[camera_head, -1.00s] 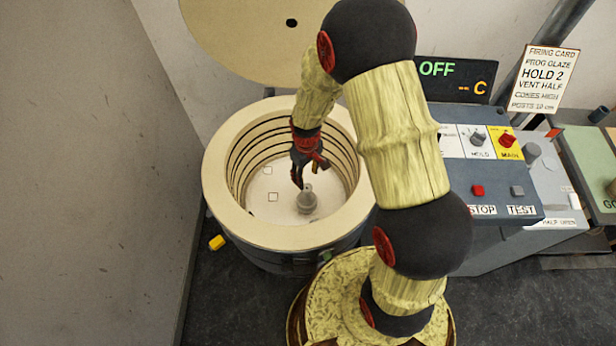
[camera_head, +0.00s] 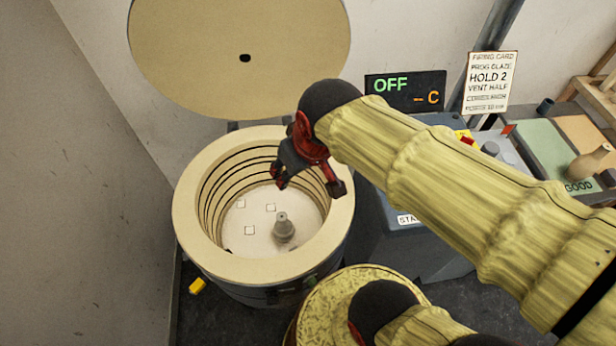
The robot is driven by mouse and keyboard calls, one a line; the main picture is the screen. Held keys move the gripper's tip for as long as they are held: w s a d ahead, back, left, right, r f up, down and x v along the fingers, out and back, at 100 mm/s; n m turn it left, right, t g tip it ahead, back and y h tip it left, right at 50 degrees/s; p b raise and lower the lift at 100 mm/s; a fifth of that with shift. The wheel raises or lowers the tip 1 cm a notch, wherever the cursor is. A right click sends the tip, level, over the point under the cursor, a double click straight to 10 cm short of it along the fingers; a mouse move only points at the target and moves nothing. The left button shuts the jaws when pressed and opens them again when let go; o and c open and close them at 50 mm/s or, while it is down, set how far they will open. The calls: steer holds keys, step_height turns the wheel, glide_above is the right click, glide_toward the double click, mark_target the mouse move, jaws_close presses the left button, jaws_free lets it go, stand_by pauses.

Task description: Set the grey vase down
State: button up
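The grey vase (camera_head: 284,229) stands upright on the pale floor inside the open round kiln (camera_head: 190,222), right of the middle of that floor. My gripper (camera_head: 307,187) is above the kiln, over its right inner side and higher than the vase. Its red and dark fingers are spread wide, with nothing between them. It is apart from the vase.
Several small square marks (camera_head: 250,230) show on the kiln floor. The kiln's round lid (camera_head: 240,50) is raised behind it. A control box with an OFF display (camera_head: 405,92) stands to the right. A tan vase (camera_head: 592,162) lies by a GOOD label. A yellow block (camera_head: 197,286) lies on the room floor.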

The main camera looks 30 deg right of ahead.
steer(key=shift+m+t, duration=0.4)
steer(key=s+r, duration=0.2)
steer(key=s, duration=0.3)
steer(key=shift+s+r, duration=0.1)
steer(key=shift+r, duration=0.3)
steer(key=shift+c, duration=1.1)
steer(key=shift+r, duration=0.1)
